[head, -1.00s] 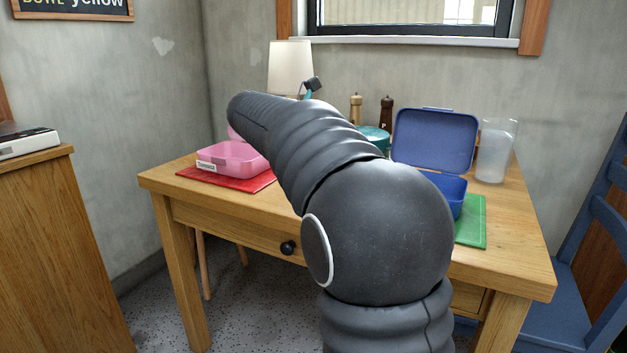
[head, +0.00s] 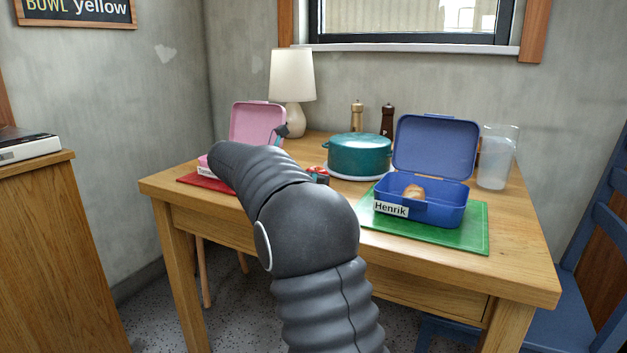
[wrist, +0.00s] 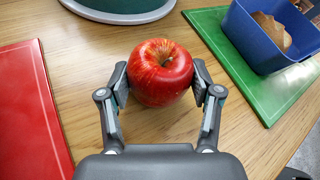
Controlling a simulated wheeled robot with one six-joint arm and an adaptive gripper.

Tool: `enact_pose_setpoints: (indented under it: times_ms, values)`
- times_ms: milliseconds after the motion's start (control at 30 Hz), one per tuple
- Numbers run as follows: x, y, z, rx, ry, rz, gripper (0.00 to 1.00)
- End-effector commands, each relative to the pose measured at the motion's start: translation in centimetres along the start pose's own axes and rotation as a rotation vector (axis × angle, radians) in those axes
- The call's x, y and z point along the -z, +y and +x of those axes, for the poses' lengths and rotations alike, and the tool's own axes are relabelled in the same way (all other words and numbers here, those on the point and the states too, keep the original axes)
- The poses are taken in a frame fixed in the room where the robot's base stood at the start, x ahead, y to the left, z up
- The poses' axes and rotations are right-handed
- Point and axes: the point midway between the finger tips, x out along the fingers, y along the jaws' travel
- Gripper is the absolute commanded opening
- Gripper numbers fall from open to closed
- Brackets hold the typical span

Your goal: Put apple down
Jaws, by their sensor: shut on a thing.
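A red apple (wrist: 160,72) with a yellowish top is between the two fingers of my gripper (wrist: 161,84), which is shut on it. In the wrist view it is over bare wood between the red mat (wrist: 28,115) and the green mat (wrist: 262,85). In the head view a bit of the apple (head: 317,169) shows past my arm, near table height. I cannot tell whether it touches the table (head: 412,252).
A blue lunchbox (head: 450,213) labelled Henrik, holding a bread-like item (head: 414,192), stands open on the green mat. A teal pot (head: 360,155) is behind the apple. A pink lunchbox (head: 254,122) is left, partly hidden by my arm.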

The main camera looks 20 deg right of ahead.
Motion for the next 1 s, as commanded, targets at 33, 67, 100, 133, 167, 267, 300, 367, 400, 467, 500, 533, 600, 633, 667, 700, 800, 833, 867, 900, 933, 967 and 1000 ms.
enact_pose_setpoints:
  times_ms: [33, 67, 100, 133, 167, 267, 300, 367, 400, 467, 500, 533, 600, 633, 667, 700, 800, 833, 867, 900, 933, 967, 1000]
  values:
    - [-0.1, -0.09, -0.02, 0.0, -0.001, 0.0, 0.26]
    - [0.03, -0.05, 0.04, 0.0, -0.001, 0.001, 0.26]
    - [0.14, -0.01, 0.09, -0.001, -0.001, 0.002, 0.26]
    - [0.17, 0.0, 0.1, -0.001, -0.001, 0.003, 0.26]
    - [0.18, 0.01, 0.11, -0.001, -0.001, 0.003, 0.26]
    - [0.18, 0.0, 0.13, -0.001, -0.001, 0.003, 0.26]
    - [0.2, 0.0, 0.15, 0.0, -0.001, 0.003, 0.26]
    - [0.31, 0.03, 0.2, 0.0, -0.001, 0.002, 0.26]
    - [0.4, 0.06, 0.24, 0.0, -0.001, 0.002, 0.26]
    - [0.55, 0.1, 0.3, 0.0, -0.001, 0.002, 0.26]
    - [0.61, 0.12, 0.32, 0.0, 0.0, 0.002, 0.69]
    - [0.61, 0.13, 0.31, 0.0, 0.0, 0.003, 0.76]
    - [0.61, 0.13, 0.3, -0.001, 0.0, 0.002, 0.89]
    - [0.61, 0.13, 0.29, -0.001, 0.0, 0.002, 0.89]
    - [0.61, 0.13, 0.29, -0.001, 0.0, 0.002, 0.89]
    - [0.61, 0.14, 0.28, -0.001, 0.0, 0.002, 0.89]
    - [0.61, 0.14, 0.25, -0.001, -0.001, 0.002, 0.89]
    - [0.61, 0.14, 0.25, -0.001, -0.001, 0.002, 0.89]
    - [0.61, 0.14, 0.25, -0.001, -0.001, 0.002, 0.89]
    - [0.62, 0.15, 0.25, -0.001, -0.001, 0.002, 0.89]
    - [0.65, 0.16, 0.26, -0.001, -0.001, 0.002, 0.89]
    - [0.68, 0.17, 0.27, -0.001, -0.001, 0.002, 0.89]
    - [0.74, 0.2, 0.29, -0.001, -0.001, 0.003, 0.89]
